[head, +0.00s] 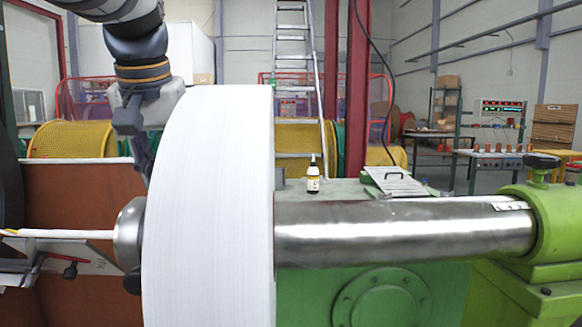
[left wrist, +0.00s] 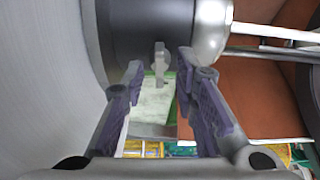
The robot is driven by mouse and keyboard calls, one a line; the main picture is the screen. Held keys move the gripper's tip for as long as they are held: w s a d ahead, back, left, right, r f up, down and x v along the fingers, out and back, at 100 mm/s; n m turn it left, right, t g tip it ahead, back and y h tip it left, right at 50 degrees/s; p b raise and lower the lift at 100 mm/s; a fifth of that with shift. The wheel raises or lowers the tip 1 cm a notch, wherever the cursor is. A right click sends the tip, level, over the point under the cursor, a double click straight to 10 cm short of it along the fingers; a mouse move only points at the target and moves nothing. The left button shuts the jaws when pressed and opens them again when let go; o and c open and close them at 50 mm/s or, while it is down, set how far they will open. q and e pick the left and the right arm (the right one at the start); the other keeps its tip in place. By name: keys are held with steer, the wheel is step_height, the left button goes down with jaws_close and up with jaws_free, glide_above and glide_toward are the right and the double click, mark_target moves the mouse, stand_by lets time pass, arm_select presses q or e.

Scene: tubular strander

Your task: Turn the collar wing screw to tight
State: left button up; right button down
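The collar (left wrist: 140,28) is a dark cylinder beside the large white roll in the left wrist view. A small grey wing screw (left wrist: 159,60) stands out from it. My left gripper (left wrist: 160,80) is open, with one finger on each side of the wing screw. Gaps show between the fingers and the wing, and I see no contact. In the head view my left gripper (head: 143,165) points down beside the roll's left side, above the rounded metal end piece (head: 128,235). The wing screw cannot be made out there. My right gripper is not in view.
The white roll (head: 208,200) sits close on the gripper's right in the head view. A steel shaft (head: 400,230) runs right to a green housing (head: 550,215). A thin pale rod (head: 70,233) extends left. A small bottle (head: 313,178) stands on the green machine top.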

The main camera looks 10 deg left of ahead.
arm_select(q)
steer(key=shift+c, duration=0.6)
jaws_close()
